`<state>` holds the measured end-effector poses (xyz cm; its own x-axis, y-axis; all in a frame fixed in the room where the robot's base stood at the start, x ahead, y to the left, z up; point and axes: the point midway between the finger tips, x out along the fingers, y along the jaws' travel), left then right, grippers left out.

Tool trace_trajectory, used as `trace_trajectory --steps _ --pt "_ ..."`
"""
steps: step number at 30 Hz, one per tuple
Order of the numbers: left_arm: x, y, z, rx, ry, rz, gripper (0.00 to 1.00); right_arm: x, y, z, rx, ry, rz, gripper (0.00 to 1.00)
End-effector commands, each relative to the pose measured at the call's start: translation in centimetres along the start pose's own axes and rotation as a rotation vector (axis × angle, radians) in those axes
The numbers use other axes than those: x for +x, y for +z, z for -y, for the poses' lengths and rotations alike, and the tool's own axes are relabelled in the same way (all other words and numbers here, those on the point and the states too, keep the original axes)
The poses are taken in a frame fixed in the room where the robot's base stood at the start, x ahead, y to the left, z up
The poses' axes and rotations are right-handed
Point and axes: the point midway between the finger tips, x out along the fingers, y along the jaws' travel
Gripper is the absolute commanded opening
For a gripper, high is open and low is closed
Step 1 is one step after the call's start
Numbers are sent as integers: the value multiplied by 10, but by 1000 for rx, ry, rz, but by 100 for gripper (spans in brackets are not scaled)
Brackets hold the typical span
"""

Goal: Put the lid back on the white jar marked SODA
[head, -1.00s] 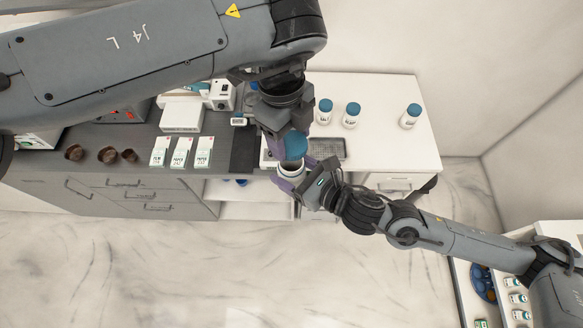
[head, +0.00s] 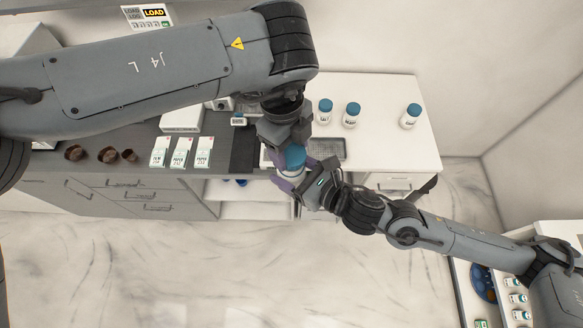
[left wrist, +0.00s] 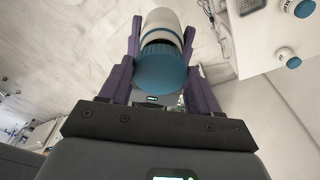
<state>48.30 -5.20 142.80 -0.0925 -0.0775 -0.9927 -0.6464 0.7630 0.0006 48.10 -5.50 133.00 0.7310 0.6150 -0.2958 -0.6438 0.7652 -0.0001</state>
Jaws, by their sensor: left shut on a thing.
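The white jar (head: 291,172) is held off the counter's front edge between the purple fingers of my right gripper (head: 297,178). Its marking is not readable. My left gripper (head: 290,146) is above it, pointing down, shut on the blue lid (head: 294,157). The lid sits right over the jar's mouth and seems to touch it; whether it is fully seated I cannot tell. In the left wrist view the lid (left wrist: 162,72) is lined up with the white jar (left wrist: 162,20), with no clear gap between them.
Three blue-lidded white jars, (head: 325,110), (head: 351,115) and (head: 410,116), stand on the white counter (head: 385,145). A grey tray (head: 328,148) lies just behind the grippers. Labelled boxes (head: 181,152) and small brown bowls (head: 107,155) are on the dark counter at left.

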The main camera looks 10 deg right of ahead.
Motion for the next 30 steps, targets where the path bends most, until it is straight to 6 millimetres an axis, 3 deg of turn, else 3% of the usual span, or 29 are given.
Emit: trace_trajectory --steps 19,30 --pt "1 2 0 1 -5 7 34 0 0 0 0 0 1 17" --pt "17 3 0 1 -4 5 34 0 0 0 0 0 1 17"
